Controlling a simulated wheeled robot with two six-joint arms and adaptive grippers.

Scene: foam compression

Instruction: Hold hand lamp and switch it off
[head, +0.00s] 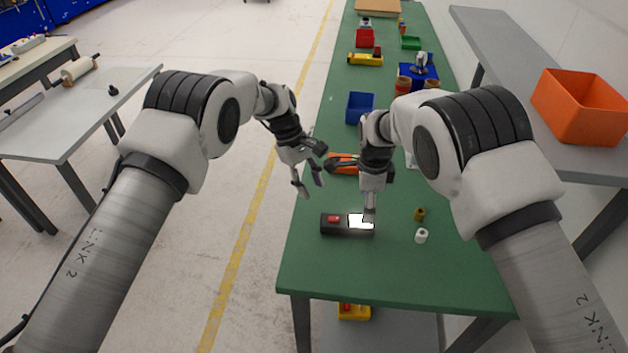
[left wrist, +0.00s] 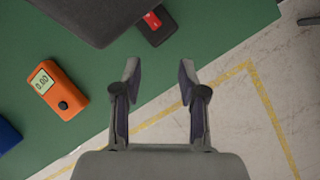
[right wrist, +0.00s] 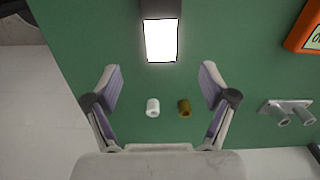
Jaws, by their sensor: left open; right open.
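The hand lamp (head: 335,230) is a black block lying on the green table, with a red switch (head: 333,219) at its left end and a bright white lit panel (head: 358,221) at its right. Its switch end also shows in the left wrist view (left wrist: 169,27), and its lit panel in the right wrist view (right wrist: 161,40). My left gripper (head: 308,188) is open and empty, over the table's left edge, up and left of the lamp. My right gripper (head: 370,208) is open; in the head view it overlaps the lamp's right end. Nothing shows between its fingers except table and small cylinders below.
A white cylinder (head: 421,236) and a brown one (head: 419,214) stand right of the lamp. An orange meter (left wrist: 58,89) lies behind it. A blue bin (head: 360,106) and several other items are farther back. The table front is clear.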

